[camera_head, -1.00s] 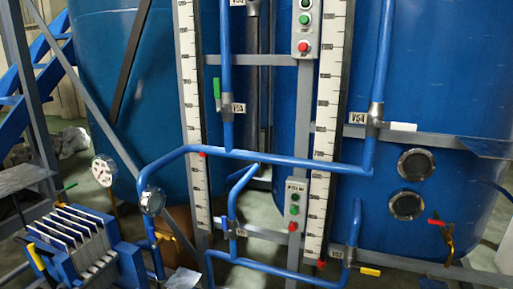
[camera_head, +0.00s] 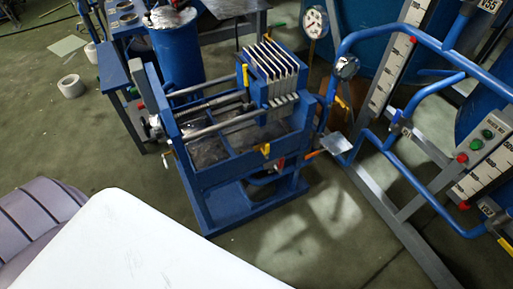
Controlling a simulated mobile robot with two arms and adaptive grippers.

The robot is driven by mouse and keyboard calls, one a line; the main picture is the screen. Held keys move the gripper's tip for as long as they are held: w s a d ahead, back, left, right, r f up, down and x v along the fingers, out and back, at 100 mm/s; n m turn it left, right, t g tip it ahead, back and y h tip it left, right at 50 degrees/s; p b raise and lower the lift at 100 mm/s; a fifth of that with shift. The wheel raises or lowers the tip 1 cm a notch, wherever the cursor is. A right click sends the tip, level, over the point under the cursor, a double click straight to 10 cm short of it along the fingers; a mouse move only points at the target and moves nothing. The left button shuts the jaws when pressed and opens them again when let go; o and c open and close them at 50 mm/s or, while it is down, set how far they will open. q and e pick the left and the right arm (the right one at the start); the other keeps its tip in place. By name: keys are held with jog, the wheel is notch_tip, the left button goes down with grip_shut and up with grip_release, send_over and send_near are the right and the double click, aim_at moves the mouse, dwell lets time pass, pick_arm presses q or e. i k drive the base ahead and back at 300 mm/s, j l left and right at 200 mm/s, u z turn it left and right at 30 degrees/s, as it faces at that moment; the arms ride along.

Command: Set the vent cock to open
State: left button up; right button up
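Neither of my grippers is in view. I cannot tell which valve, if any of those in view, is the vent cock. On the blue pipework at the right hang valve tags, one reading V55 (camera_head: 489,6) at the top. Another tag (camera_head: 406,131) sits lower on the pipes, and a third (camera_head: 487,211) is by the right edge. A yellow handle (camera_head: 505,244) is partly cut off at the lower right. A small yellow handle (camera_head: 341,101) sits below the pipe joint by the filter press.
A blue filter press (camera_head: 235,150) with pale plates (camera_head: 274,62) stands on the floor in the middle. A blue drum (camera_head: 177,52) is behind it. A dial gauge (camera_head: 315,22) and a button box (camera_head: 483,138) are on the right. Open floor (camera_head: 300,235) lies in front.

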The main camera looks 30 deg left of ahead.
aim_at(278, 25)
jog(key=u, duration=0.6)
jog(key=i+u, duration=0.1)
jog(key=i, duration=0.45)
jog(key=i+l+u, duration=0.15)
jog(key=i, duration=0.35)
